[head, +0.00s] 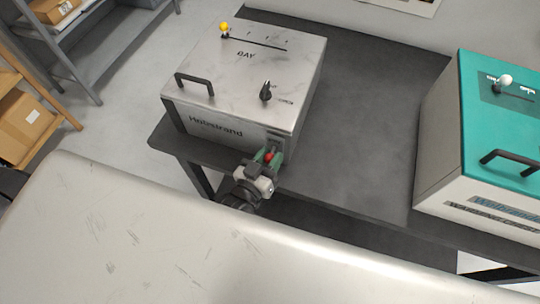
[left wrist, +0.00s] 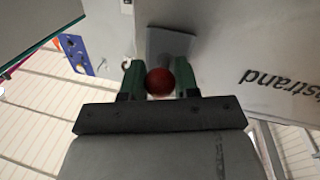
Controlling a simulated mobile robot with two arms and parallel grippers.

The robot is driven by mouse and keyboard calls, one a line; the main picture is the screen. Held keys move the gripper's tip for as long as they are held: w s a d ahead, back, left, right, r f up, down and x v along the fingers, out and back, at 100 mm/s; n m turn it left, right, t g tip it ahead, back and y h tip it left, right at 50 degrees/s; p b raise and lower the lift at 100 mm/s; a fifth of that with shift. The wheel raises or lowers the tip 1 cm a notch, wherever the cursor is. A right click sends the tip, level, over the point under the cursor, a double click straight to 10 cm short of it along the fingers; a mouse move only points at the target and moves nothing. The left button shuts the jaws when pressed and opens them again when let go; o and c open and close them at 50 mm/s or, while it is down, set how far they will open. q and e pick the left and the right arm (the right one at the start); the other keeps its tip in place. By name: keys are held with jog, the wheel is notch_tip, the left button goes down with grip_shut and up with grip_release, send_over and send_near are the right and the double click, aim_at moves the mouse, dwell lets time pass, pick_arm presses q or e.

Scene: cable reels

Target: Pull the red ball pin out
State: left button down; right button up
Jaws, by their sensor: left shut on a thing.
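The red ball pin (head: 268,157) is at the lower right of the front face of the grey box marked Hubstrand (head: 222,112). My left gripper (head: 266,160) is at that spot, with its green fingers on either side of the red ball. In the left wrist view the red ball (left wrist: 160,81) sits between the two green fingertips (left wrist: 160,80), and the gripper is shut on it. A grey bracket or plate (left wrist: 171,43) shows just behind the ball. The pin's shaft is hidden. My right gripper is not in view.
The box has a black handle (head: 194,84), a dark knob (head: 266,91) and a yellow-tipped lever (head: 225,30) on top. It stands on a dark table (head: 375,130). A teal-topped box (head: 515,115) stands at the right. The table between them is clear.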

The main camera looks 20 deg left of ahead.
pick_arm(q)
jog(key=v, duration=0.1)
jog(key=p+v, duration=0.1)
jog(key=v, duration=0.1)
jog(key=shift+s+d+f, duration=0.1)
jog(key=shift+s+d, duration=0.1)
jog(key=shift+d, duration=0.1)
jog(key=c, duration=0.8)
grip_release()
jog(key=b+v, duration=0.2)
jog(key=v, duration=0.9)
jog(key=shift+w, duration=0.1)
